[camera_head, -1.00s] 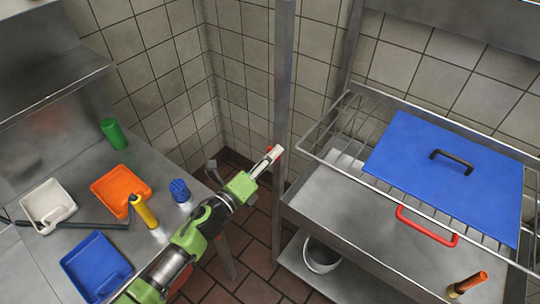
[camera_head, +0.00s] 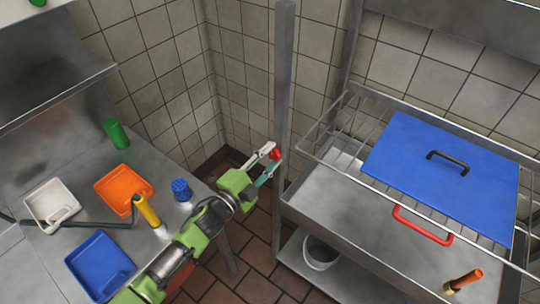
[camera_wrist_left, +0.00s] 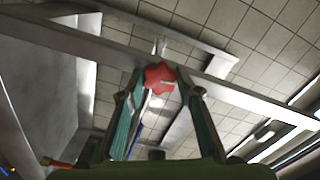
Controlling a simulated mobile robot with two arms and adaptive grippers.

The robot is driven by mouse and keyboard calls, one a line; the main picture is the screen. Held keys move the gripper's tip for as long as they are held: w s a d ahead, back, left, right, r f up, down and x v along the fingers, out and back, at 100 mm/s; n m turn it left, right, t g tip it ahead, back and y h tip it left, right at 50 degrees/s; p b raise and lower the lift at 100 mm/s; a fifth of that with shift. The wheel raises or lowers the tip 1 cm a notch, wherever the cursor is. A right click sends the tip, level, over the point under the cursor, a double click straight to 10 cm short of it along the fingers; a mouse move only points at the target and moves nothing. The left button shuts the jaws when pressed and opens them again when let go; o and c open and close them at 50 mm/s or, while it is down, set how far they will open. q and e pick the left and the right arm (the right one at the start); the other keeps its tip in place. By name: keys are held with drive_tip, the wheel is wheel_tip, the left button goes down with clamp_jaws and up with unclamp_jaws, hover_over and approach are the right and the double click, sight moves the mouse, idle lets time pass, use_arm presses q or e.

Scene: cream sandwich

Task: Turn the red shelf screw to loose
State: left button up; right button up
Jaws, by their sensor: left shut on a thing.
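The red shelf screw (camera_head: 275,154) is a small red knob on the grey upright post of the rack. My left gripper (camera_head: 270,160) reaches it from the left, with its fingers on either side of the knob. In the left wrist view the red screw (camera_wrist_left: 160,78) has a lobed, star-like shape with a small pale mark. It sits between the fingertips of my left gripper (camera_wrist_left: 160,84), which is shut on it. The metal post (camera_wrist_left: 222,88) runs slanting behind it. My right gripper is not in view.
A blue lid (camera_head: 440,165) with a black handle lies on the wire rack at right, with a red handle (camera_head: 422,226) in front. A steel table at left holds orange (camera_head: 122,187), white (camera_head: 50,204) and blue trays (camera_head: 98,264). A bucket (camera_head: 320,254) stands on the lower shelf.

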use_arm(q)
drive_tip(key=n, duration=0.3)
drive_tip(key=shift+n, duration=0.4)
drive_tip(key=n+p, duration=0.1)
drive_tip(key=n, duration=0.2)
drive_tip(key=shift+n, duration=0.3)
drive_tip(key=n, duration=0.6)
drive_tip(key=shift+f, duration=0.1)
drive_tip(key=o, duration=1.1)
drive_tip(key=shift+s+a, duration=0.1)
drive_tip(key=shift+s, duration=0.05)
drive_tip(key=v, duration=1.1)
drive_tip(key=shift+s+a, duration=0.2)
drive_tip(key=shift+s, duration=0.1)
